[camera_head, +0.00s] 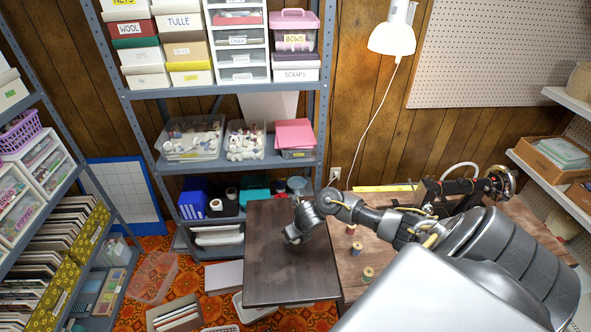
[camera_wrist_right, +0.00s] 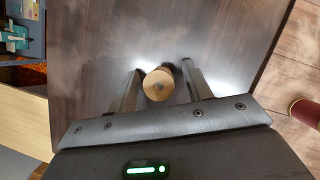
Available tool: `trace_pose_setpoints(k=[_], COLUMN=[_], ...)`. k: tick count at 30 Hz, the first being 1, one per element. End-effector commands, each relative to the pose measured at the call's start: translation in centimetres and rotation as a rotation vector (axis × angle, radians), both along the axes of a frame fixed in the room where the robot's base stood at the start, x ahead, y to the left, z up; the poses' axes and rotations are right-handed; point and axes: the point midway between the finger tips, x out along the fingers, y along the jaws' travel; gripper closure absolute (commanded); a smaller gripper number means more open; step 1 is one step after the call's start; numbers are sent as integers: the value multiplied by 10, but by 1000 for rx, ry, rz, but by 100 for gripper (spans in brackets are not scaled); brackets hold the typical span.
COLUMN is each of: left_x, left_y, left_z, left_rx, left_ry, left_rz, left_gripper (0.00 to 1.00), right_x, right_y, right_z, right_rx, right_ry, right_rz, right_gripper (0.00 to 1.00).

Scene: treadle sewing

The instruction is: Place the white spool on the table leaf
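My right gripper (camera_head: 292,236) reaches in from the right and hangs low over the dark wooden table leaf (camera_head: 268,277). In the right wrist view the gripper (camera_wrist_right: 161,80) points down at the leaf (camera_wrist_right: 90,60), with a spool (camera_wrist_right: 159,85) between its fingers. Only the spool's round tan wooden end shows; its thread is hidden. Narrow gaps show between the spool and both fingers, so the gripper looks open around it. The spool appears to stand upright on the leaf, though its base is hidden. The gripper hides it in the head view. My left gripper is not in view.
A red spool (camera_wrist_right: 305,113) shows in the wrist view. A black sewing machine (camera_head: 462,188) stands farther right. The leaf's front half is clear.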

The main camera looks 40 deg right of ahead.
Motion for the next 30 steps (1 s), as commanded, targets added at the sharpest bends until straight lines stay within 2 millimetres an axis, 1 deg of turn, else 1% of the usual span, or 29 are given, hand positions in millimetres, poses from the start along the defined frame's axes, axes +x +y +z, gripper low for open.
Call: trace_pose_setpoints(k=[6,10,14,18,21,24,27,30], left_x=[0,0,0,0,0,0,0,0], left_y=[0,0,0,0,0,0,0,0], left_z=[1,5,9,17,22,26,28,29], left_rx=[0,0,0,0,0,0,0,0], left_ry=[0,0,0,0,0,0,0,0], left_rz=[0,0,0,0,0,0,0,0], left_gripper=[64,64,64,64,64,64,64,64], right_x=[0,-2,-10,-21,-29,-36,-40,-43], right_y=[0,0,1,3,5,6,7,7], right_z=[1,9,31,61,80,95,106,112], right_rx=[0,0,-2,-2,-3,-2,-1,-1], right_ry=[0,-2,-3,-5,-4,-3,-2,-1], right_rz=[0,1,5,4,5,4,3,1], right_gripper=[50,50,50,50,50,50,50,50])
